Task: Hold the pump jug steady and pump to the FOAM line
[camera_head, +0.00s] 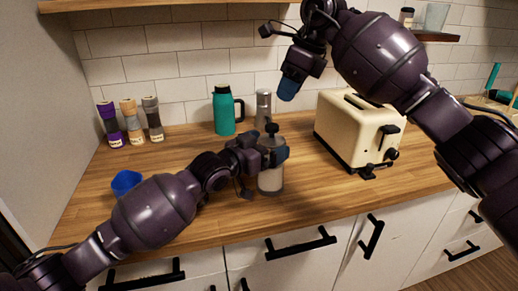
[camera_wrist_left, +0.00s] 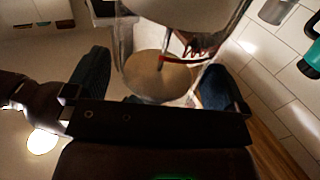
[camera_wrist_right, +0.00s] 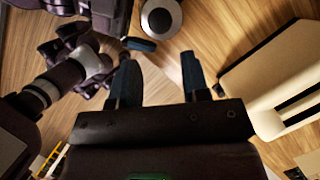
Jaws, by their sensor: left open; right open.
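The pump jug (camera_head: 270,178) is a clear jug with pale contents and a dark pump knob, standing upright on the counter. My left gripper (camera_head: 267,155) is open around the jug's upper body. In the left wrist view the clear jug (camera_wrist_left: 158,80) shows between the open fingers, with a red line on its wall; I cannot tell whether they touch it. No lettering is readable. My right gripper (camera_head: 289,87) is open and empty, pointing down above and behind the jug. Its two apart fingers show in the right wrist view (camera_wrist_right: 159,78).
A cream toaster (camera_head: 352,135) stands to the jug's right. A teal flask (camera_head: 224,112) and a steel bottle (camera_head: 263,106) stand behind the jug. A blue cup (camera_head: 126,183) and several labelled jars (camera_head: 131,122) are at left. The counter front right of the jug is clear.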

